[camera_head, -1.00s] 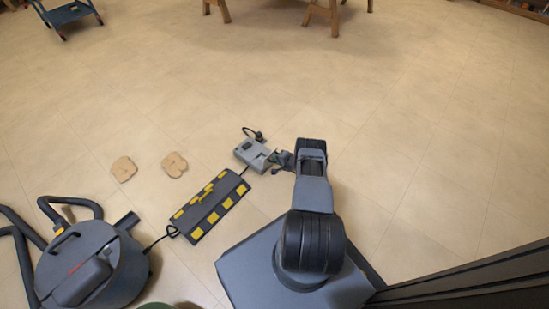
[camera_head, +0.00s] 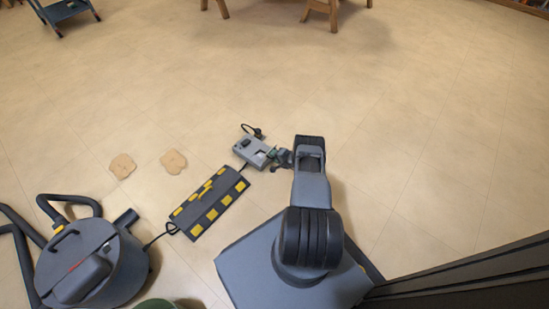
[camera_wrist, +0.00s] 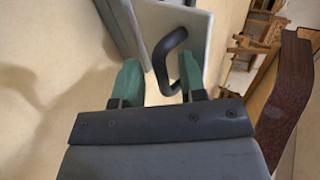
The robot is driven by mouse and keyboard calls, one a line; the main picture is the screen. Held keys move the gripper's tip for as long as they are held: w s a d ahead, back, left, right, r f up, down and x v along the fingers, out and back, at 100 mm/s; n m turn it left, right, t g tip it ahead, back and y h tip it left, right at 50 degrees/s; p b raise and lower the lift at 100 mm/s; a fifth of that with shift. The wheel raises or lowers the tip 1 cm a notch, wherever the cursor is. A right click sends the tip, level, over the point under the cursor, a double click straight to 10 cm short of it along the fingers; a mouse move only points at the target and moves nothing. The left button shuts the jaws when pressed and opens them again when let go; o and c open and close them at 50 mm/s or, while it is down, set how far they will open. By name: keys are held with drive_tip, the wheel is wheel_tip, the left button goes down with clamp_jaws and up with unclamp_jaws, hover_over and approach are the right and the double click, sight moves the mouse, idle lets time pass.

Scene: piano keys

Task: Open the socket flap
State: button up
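The grey socket box (camera_head: 246,149) lies on the floor near the middle of the head view, with a pale patch on its side nearest my gripper. My gripper (camera_head: 278,158) is close against that side. In the wrist view, a light grey panel (camera_wrist: 155,20), which looks like the flap, stands ahead of the fingers with a dark bent handle (camera_wrist: 163,57) on it. My green-tipped gripper (camera_wrist: 160,84) is open, its fingers apart on both sides of the handle's near end. I cannot tell whether a finger touches it, or how far the flap stands open.
A black and yellow cable ramp (camera_head: 208,204) lies just left of the box, and a vacuum cleaner (camera_head: 92,262) stands at lower left. A black plug (camera_head: 256,131) lies behind the box. Two tan pieces (camera_head: 173,161) lie on the floor.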

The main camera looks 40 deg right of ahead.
drive_tip(key=p+v, duration=0.6)
drive_tip(key=v, duration=0.8)
drive_tip(key=shift+f, duration=0.1)
